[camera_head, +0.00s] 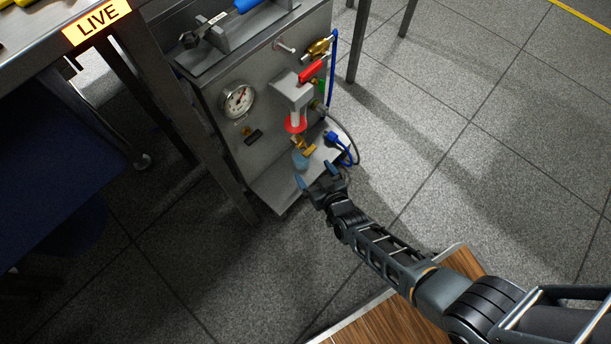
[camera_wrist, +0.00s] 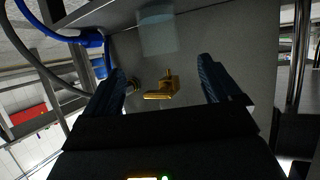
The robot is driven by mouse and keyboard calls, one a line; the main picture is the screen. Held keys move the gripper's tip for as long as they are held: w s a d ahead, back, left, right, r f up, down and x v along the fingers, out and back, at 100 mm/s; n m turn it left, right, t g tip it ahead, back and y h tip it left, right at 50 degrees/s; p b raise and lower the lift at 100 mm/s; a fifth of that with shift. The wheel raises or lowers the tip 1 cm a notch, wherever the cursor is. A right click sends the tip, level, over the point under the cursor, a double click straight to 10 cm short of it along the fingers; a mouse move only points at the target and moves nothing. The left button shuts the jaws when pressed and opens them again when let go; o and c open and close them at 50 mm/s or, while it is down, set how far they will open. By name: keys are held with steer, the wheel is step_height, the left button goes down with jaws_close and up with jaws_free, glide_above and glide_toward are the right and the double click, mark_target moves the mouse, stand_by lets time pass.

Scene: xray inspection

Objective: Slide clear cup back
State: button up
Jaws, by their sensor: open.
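The clear cup (camera_head: 300,160) is a small bluish see-through cup at the lower front of the grey panel unit, just below a brass fitting. In the wrist view the cup (camera_wrist: 158,35) shows faintly at the top middle, beyond the fingertips. My gripper (camera_head: 315,175) is open and empty, its fingers pointing at the unit close in front of the cup. In the wrist view the gripper (camera_wrist: 162,72) has its two blue fingers spread wide, with a brass valve (camera_wrist: 163,88) showing between them. I cannot tell whether the cup rests on the ledge.
The unit's metal ledge (camera_head: 277,190) lies below the cup. A red ring (camera_head: 295,124), a red-handled valve (camera_head: 312,71) and a gauge (camera_head: 239,101) are on the panel above. A blue connector and hose (camera_head: 337,142) sit close right of the gripper. Open floor lies right.

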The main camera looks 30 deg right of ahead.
mark_target(306, 163)
steer(key=shift+w+a, duration=0.1)
steer(key=b+x, duration=0.4)
steer(key=x, duration=0.2)
steer(key=shift+f, duration=0.2)
steer(key=shift+b+x, duration=0.65)
steer(key=shift+x, duration=0.15)
steer(key=shift+r, duration=0.1)
steer(key=c, duration=1.1)
